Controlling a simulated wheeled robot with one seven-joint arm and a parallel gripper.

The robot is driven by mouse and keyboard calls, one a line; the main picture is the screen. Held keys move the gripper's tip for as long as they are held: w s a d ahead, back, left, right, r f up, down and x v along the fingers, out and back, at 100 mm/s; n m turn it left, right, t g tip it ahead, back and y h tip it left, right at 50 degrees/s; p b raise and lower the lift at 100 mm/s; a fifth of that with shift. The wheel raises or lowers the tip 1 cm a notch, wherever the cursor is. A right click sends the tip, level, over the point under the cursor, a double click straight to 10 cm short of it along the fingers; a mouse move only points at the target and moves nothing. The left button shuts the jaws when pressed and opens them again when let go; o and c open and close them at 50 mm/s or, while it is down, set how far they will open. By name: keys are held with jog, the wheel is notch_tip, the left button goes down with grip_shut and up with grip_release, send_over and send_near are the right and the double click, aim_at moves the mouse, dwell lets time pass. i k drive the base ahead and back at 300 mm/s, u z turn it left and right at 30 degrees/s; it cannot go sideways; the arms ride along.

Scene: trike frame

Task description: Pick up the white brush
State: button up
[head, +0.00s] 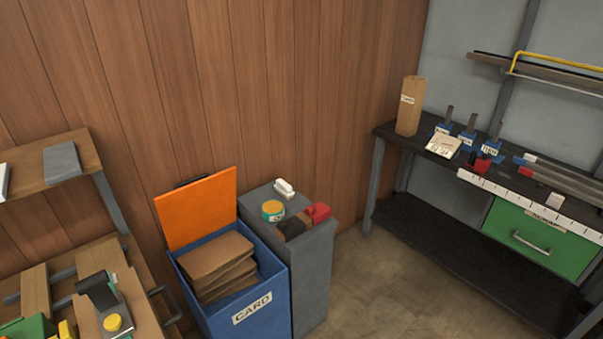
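A small white object that looks like the white brush (284,188) lies near the back edge of the top of a narrow grey cabinet (312,270), in the middle of the head view. It is too small to make out bristles. A round tin (272,210) with a yellow and green look stands in front of it, to the left. A dark block (292,227) and a red item (318,212) lie near the cabinet's front and right edge. My gripper is not in view.
A blue bin (258,312) marked CARD, with a raised orange lid (196,207), stands against the cabinet's left side. A black workbench (418,142) with tools and a green drawer (530,240) is at right. Bare floor (385,300) lies between cabinet and workbench. Wooden shelves (75,190) are at left.

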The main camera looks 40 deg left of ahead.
aim_at(281, 187)
jog(key=u, duration=0.35)
jog(key=i, duration=1.25)
jog(key=u, duration=1.7)
jog(key=i, duration=0.95)
jog(key=u, duration=1.15)
jog(key=i, duration=0.3)
jog(key=u, duration=0.1)
